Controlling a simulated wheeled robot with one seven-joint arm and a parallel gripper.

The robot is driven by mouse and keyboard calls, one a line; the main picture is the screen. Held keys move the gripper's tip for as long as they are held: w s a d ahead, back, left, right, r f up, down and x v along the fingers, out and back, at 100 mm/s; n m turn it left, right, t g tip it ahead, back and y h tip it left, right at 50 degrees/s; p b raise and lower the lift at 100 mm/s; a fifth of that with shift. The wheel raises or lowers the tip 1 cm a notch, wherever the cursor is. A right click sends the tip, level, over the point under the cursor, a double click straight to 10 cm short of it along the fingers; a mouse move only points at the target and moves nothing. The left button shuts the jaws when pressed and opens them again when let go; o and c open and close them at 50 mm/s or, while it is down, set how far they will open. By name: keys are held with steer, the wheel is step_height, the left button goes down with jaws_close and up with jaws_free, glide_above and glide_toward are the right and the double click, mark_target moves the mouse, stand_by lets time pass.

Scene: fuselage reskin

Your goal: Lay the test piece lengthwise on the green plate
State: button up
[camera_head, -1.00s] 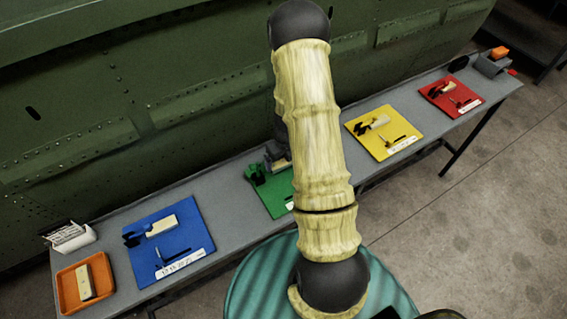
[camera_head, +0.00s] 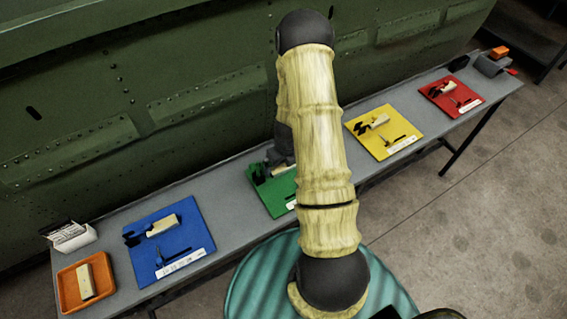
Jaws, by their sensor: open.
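The green plate (camera_head: 264,196) lies on the long grey bench, partly hidden behind my arm. A pale test piece (camera_head: 280,169) shows near its back edge, beside a dark green block-like fixture (camera_head: 257,173). The arm covers the piece's right part, so I cannot tell how it lies or whether it rests fully on the plate. My gripper (camera_head: 276,158) is open, just behind and above the piece. Its fingertips are small and partly hidden, and I cannot tell whether they touch the piece.
Blue (camera_head: 196,237), yellow (camera_head: 372,146) and red (camera_head: 471,101) plates each carry a pale piece and a dark fixture. An orange tray (camera_head: 66,296) with another pale piece and a white card holder (camera_head: 70,237) stand at the left. The riveted green fuselage (camera_head: 190,70) rises behind the bench.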

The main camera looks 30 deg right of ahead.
mark_target(285, 168)
step_height(285, 168, up, 12)
steer(key=s, duration=0.1)
steer(key=shift+s, duration=0.35)
steer(key=shift+w, duration=0.1)
steer(key=shift+r, duration=0.1)
stand_by(0.3)
